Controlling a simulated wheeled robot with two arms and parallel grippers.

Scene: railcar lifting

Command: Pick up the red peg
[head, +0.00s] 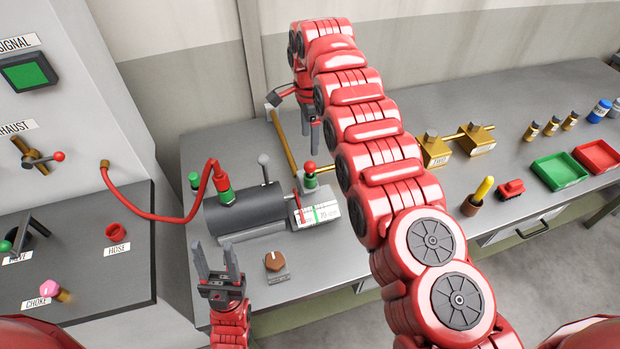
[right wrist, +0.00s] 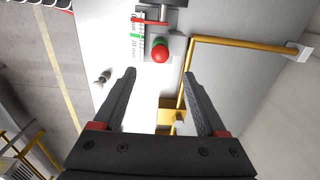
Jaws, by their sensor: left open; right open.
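A red round-topped piece (head: 309,168) with a green collar stands beside a grey cylinder on the bench; I take it as the red peg, though I cannot be sure. In the right wrist view its red top (right wrist: 160,54) shows ahead, between the fingertips and apart from them. My right gripper (head: 293,117) is open and empty above the back of the bench, partly hidden by my arm; its fingers also show in the right wrist view (right wrist: 160,76). My left gripper (head: 217,268) is open and empty at the bench's front left, fingers upward.
The grey cylinder (head: 242,211) has a red hose (head: 150,215) on it. Yellow pipe (head: 284,142) runs behind the red-topped piece. A brown knob (head: 275,261) sits in front. Green (head: 560,170) and red (head: 598,156) trays stand right. A control panel (head: 75,245) is left.

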